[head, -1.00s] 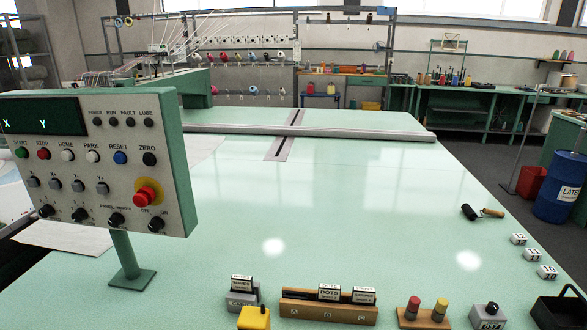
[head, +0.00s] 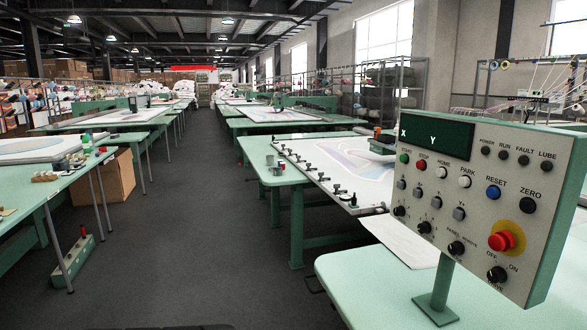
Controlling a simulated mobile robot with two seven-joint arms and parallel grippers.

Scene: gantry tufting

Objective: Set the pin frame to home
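The control panel (head: 475,205) stands at the right on a green post with a foot on the green table. Its dark display (head: 437,137) reads X and Y with no figures I can make out. The white HOME button (head: 442,172) is between the red STOP button (head: 421,165) and the white PARK button (head: 465,181). Behind the panel, a pale cloth with a faint pattern lies in a frame with a row of dark clamps or pins along its edge (head: 318,178); this may be the pin frame, partly hidden by the panel. Neither gripper is in view.
A wide grey floor aisle (head: 180,240) runs clear down the middle. Green tables line both sides. A cardboard box (head: 107,175) and a green floor pedal box (head: 80,260) with a red knob are at the left. A white sheet (head: 400,240) lies beside the panel post.

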